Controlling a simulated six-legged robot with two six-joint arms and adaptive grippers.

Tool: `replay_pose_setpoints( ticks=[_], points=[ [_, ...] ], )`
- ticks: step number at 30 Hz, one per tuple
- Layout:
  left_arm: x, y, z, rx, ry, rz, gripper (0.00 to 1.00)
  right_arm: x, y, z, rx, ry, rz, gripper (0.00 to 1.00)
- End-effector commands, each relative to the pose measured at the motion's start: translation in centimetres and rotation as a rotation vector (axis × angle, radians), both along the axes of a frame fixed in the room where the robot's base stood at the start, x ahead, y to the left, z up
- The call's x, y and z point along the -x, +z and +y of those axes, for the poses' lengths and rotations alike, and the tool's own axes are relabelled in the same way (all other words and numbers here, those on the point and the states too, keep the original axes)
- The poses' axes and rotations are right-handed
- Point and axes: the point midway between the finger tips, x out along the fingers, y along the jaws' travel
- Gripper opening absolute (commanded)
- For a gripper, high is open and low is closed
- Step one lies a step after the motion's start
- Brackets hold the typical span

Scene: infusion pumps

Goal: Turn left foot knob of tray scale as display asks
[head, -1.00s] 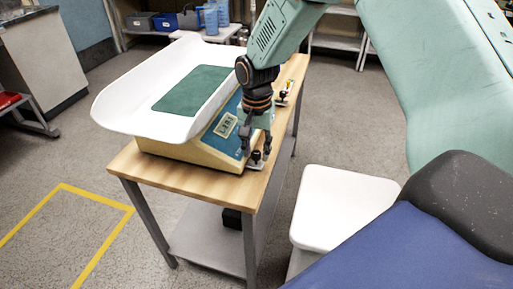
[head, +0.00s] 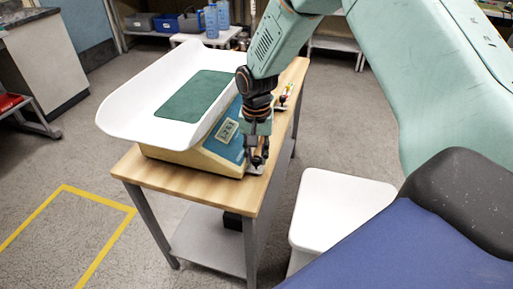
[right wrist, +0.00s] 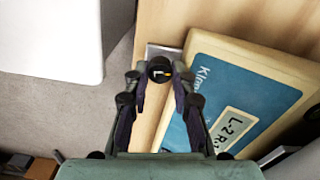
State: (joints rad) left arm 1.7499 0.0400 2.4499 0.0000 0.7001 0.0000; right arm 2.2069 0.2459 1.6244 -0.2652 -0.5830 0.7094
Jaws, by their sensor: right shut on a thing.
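The tray scale has a cream base (head: 190,158) with a blue front panel and a white tray (head: 125,118) bearing a green mat. It stands on a wooden table. Its lit display (right wrist: 236,128) starts with "L-2 R" in the right wrist view; the rest is cut short or unclear. The left foot knob (right wrist: 159,68), dark and round with an "L" and a yellow mark, sits on a metal plate by the base corner. My right gripper (head: 257,162) points down at that corner, shut on the knob, with a fingertip on either side. My left gripper is not in view.
Another foot with a red and green piece (head: 285,93) is at the scale's far corner. A white stool-like surface (head: 335,205) stands right of the wooden table (head: 150,174). A yellow floor line (head: 95,198) lies at left.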

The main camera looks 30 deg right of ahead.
Motion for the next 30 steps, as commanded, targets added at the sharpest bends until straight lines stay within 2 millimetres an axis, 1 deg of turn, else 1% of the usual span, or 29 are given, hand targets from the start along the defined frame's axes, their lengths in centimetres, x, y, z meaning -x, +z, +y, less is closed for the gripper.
replay_pose_setpoints(
  ticks=[1, 3, 12, 21, 30],
  points=[
    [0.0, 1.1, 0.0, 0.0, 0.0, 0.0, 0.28, 0.2, 0.4, 0.0, 0.0, 0.039, 0.006, 0.0],
    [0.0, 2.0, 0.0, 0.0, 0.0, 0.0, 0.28, 0.2, 0.4, 0.0, 0.001, 0.103, 0.006, 0.0],
    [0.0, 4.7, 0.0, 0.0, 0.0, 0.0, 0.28, 0.1, 0.3, 0.1, 0.0, 0.386, 0.004, 0.0],
    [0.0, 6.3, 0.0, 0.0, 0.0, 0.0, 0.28, 0.1, 0.2, 0.2, 0.0, 0.673, 0.004, 0.0],
    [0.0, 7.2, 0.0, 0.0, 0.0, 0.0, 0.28, 0.1, 0.1, 0.2, 0.0, 0.955, 0.004, 0.0]
  ],
)
